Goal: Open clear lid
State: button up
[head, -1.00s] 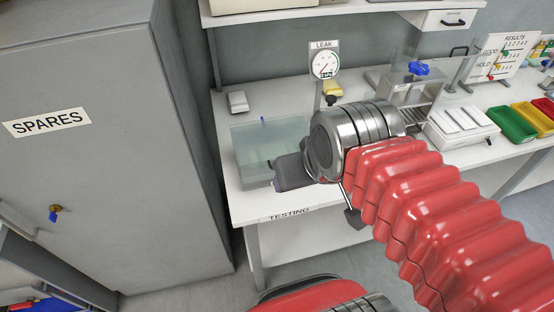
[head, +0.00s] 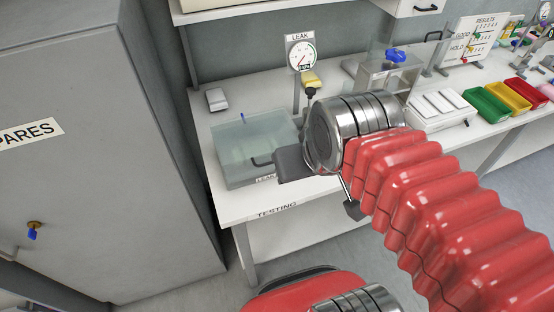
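A clear box-shaped tank (head: 232,150) with a see-through top stands at the left end of the white bench. A dark handle (head: 262,163) shows at its front right, and a label reading LEAK is partly hidden at its lower front. The top looks closed, but its edges are hard to make out. My gripper (head: 290,164) is a dark shape beyond my silver wrist, overlapping the tank's right side in the picture. I cannot tell whether it touches the tank. Its fingertips are not clearly visible.
A LEAK gauge (head: 302,56) stands behind the tank. A second clear-walled box (head: 385,78) with a blue knob is at the back. A white tray (head: 440,108) and coloured bins (head: 487,106) lie to the right. A grey SPARES cabinet (head: 75,190) stands at left.

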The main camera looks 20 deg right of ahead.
aim_at(252, 158)
jog(key=z, duration=0.15)
jog(key=k, duration=1.55)
jog(key=u, duration=1.25)
jog(key=i, duration=0.95)
jog(key=u, duration=0.05)
